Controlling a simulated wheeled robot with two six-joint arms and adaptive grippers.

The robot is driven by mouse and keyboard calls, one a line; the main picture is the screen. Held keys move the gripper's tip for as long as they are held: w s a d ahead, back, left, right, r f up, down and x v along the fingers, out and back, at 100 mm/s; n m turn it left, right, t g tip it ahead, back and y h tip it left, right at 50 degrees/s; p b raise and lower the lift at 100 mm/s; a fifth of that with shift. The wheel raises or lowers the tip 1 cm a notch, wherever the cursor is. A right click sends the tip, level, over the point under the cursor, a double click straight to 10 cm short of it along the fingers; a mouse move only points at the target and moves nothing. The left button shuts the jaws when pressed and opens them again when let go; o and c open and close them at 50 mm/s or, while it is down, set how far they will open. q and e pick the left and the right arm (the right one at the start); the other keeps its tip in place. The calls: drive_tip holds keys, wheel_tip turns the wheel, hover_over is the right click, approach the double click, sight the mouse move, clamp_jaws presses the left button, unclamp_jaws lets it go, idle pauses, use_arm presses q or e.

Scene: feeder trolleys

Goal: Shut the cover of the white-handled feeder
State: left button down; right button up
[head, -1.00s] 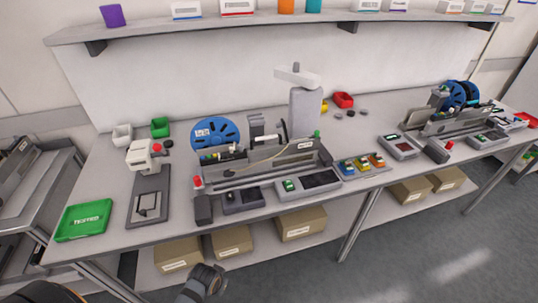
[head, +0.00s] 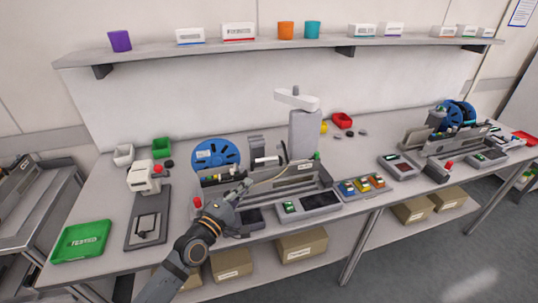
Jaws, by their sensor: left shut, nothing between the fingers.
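A feeder (head: 300,177) with a blue reel (head: 213,154) at its left end sits in the middle of the bench. A small white part, which looks like its handle (head: 283,153), stands up near its middle beside grey upright parts; I cannot tell for sure how far its cover is open. My left gripper (head: 246,184) is shut and empty, at the feeder's front left, below the white part. It hides some of the feeder's front; I cannot tell if it touches. A second feeder (head: 455,142) with a dark blue reel stands at the right. My right gripper is not in view.
A grey post with a white arm (head: 297,100) rises behind the middle feeder. A tray of coloured pieces (head: 364,187) lies to its right. A green tray (head: 82,240) and a small press-like device (head: 143,180) stand at the left. A shelf (head: 220,50) runs above.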

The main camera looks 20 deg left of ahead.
use_arm(q)
drive_tip(key=w+d+r+n, duration=0.1)
drive_tip(key=w+r, duration=0.1)
drive_tip(key=w, duration=0.4)
drive_tip(key=w+d+r, duration=0.1)
drive_tip(key=w+d, duration=0.1)
drive_tip(key=w, duration=0.4)
drive_tip(key=shift+w+d+r+n+t+y, duration=0.2)
drive_tip(key=shift+w+r+n+t+y, duration=0.05)
drive_tip(key=shift+r+n+t+y, duration=0.15)
